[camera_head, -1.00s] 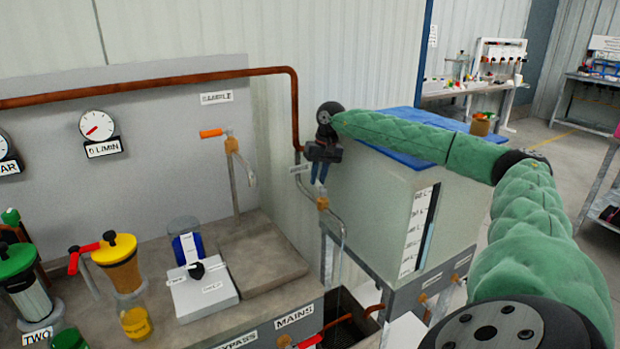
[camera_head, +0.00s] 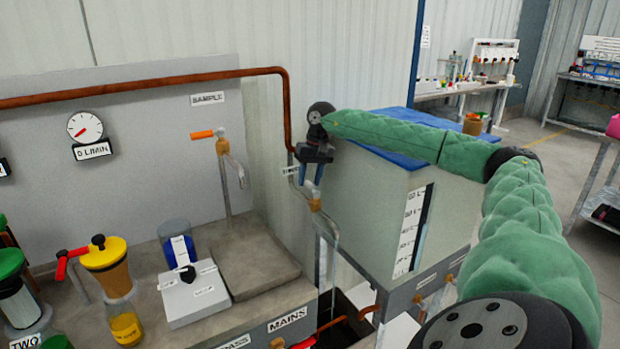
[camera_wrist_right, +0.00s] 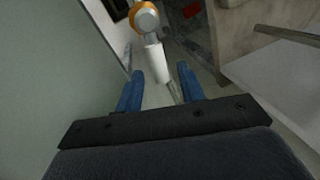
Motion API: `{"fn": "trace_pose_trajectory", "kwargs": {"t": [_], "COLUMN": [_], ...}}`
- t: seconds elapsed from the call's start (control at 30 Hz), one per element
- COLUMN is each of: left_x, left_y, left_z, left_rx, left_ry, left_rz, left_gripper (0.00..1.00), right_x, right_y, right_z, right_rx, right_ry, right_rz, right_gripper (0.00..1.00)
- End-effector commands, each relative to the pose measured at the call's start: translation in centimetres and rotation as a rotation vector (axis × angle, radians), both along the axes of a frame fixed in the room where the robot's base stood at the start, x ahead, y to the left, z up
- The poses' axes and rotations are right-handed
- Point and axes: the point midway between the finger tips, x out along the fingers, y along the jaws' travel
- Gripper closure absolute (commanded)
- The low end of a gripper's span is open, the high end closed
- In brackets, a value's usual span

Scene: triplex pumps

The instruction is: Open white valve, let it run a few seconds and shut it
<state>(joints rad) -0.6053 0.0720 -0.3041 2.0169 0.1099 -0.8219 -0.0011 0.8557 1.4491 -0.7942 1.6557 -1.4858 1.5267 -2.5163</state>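The white valve is a white lever handle (camera_wrist_right: 153,62) on a brass body (camera_wrist_right: 144,18) in the right wrist view. In the head view the brass body (camera_head: 314,204) sits on a thin grey pipe, just below my right gripper (camera_head: 311,174); the white handle cannot be made out there. My right gripper (camera_wrist_right: 160,74) has its two blue fingers spread apart. In the wrist picture the handle's lower end lies between the fingertips, with gaps on both sides. Whether it is between them in depth I cannot tell. My left gripper is out of view.
A pale tank with a blue lid (camera_head: 400,140) stands right of the valve. An orange-handled sample tap (camera_head: 203,134) and a flow gauge (camera_head: 85,127) are to the left. An open dark sump (camera_head: 345,322) lies below. A copper pipe (camera_head: 287,100) runs down close beside my gripper.

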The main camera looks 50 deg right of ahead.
Motion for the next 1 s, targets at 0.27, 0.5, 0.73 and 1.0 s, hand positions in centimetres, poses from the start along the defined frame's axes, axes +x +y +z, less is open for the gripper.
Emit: {"fn": "trace_pose_trajectory", "kwargs": {"t": [0.27, 0.5, 0.73, 1.0], "left_x": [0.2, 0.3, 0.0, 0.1], "left_y": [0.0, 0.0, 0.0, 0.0], "left_z": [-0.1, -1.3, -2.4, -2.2], "left_rx": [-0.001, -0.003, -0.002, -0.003], "left_ry": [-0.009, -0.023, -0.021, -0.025], "left_rz": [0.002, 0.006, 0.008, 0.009], "left_gripper": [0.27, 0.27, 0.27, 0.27], "right_x": [-0.1, -0.4, -0.6, -0.6], "right_y": [-0.3, -1.0, -1.4, -1.4], "right_z": [1.4, 5.1, 7.3, 7.6], "right_rx": [0.0, 0.0, 0.0, 0.0], "right_ry": [0.0, -0.002, 0.0, 0.0], "right_rz": [0.0, 0.0, 0.0, 0.0], "right_gripper": [0.61, 0.61, 0.61, 0.61]}}
